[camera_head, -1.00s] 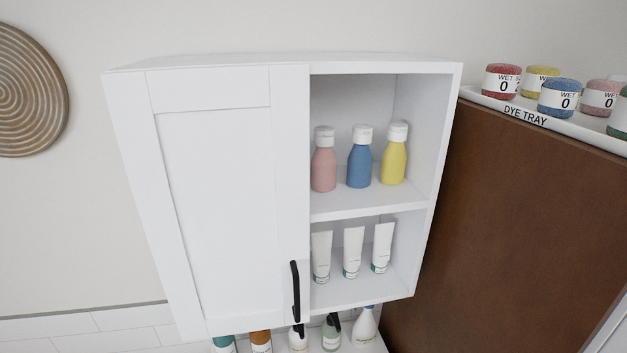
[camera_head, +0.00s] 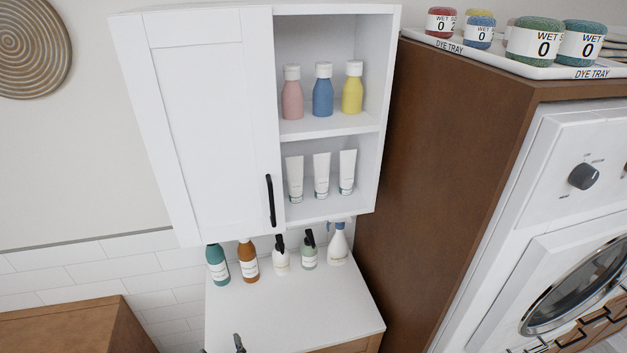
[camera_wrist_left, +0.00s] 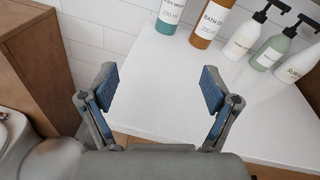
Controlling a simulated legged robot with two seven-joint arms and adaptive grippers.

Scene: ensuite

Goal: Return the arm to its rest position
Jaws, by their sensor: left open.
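My left gripper (camera_wrist_left: 158,90) is open and empty in the left wrist view, its two blue-padded fingers spread wide over the front edge of the white countertop (camera_wrist_left: 160,65). In the head view only a small dark tip of it seems to show at the bottom edge, in front of the countertop (camera_head: 290,310). The gripper is apart from the teal bottle (camera_head: 217,264) and the brown bottle (camera_head: 248,262) at the back of the counter. I cannot make out my right gripper.
A white wall cabinet (camera_head: 215,110), with a closed left door and open right shelves, hangs above the counter. A tall brown panel (camera_head: 440,140) and a white washer (camera_head: 560,190) stand to the right. A wooden cabinet (camera_head: 75,325) is at the lower left.

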